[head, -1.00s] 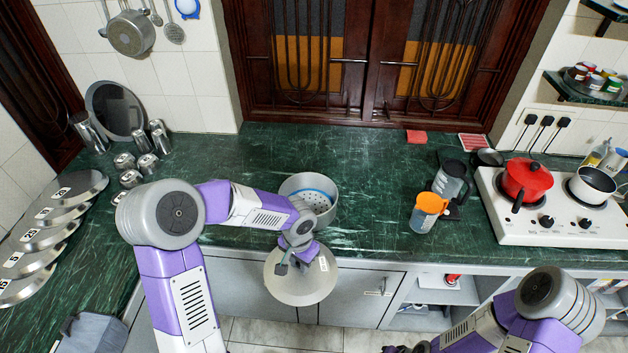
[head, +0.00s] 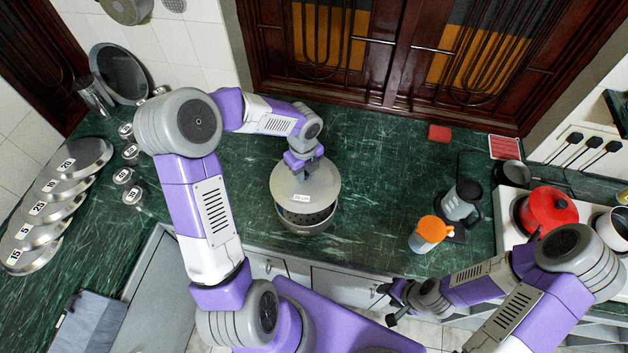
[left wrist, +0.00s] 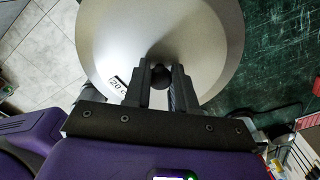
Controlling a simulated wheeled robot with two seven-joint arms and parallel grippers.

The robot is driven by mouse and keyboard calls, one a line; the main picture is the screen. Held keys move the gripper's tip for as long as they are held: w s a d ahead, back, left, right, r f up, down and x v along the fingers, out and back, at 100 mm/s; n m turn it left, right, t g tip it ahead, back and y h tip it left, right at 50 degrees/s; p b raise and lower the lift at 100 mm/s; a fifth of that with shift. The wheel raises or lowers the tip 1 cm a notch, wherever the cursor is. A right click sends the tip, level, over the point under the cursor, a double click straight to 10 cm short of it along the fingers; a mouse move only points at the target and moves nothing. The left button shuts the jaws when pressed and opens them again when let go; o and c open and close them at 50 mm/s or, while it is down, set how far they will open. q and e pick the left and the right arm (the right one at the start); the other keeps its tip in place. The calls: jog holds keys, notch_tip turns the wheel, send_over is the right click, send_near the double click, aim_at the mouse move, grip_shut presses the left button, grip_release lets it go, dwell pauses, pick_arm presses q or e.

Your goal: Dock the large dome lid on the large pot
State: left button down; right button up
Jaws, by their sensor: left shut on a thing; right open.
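The large dome lid (head: 308,185) is a grey disc with a white label. My left gripper (head: 306,172) is shut on its knob; the left wrist view shows the fingers (left wrist: 160,88) on the dark knob with the silver dome (left wrist: 205,40) below. The large pot (head: 305,222) stands on the green counter under the lid, with its perforated inside showing at the front. The lid covers the back of the pot's mouth and sits a little off-centre; whether it touches the rim I cannot tell. My right gripper (head: 395,305) is open and empty, low at the right.
On the counter (head: 375,170), an orange-topped jug (head: 430,233) and a grey jug (head: 461,200) stand right of the pot. A red pot (head: 549,208) is on the stove. Several numbered lids (head: 47,210) and small canisters lie at the left.

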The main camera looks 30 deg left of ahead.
aim_at(305, 189)
pick_arm(q)
jog(key=shift+w+a+r+m, duration=0.1)
jog(key=shift+w+a+m, duration=0.05)
jog(key=shift+w+m, duration=0.15)
jog(key=f, duration=0.5)
jog(key=shift+s+f, duration=0.15)
jog(key=shift+s, duration=0.05)
notch_tip(305, 189, down, 4)
jog(key=shift+w+f+b, duration=0.15)
jog(key=shift+f+b, duration=0.1)
jog(key=shift+b, duration=0.15)
jog(key=shift+f, duration=0.1)
jog(key=shift+f+b, duration=0.5)
jog(key=c, duration=0.9)
grip_release()
jog(key=shift+r, duration=0.15)
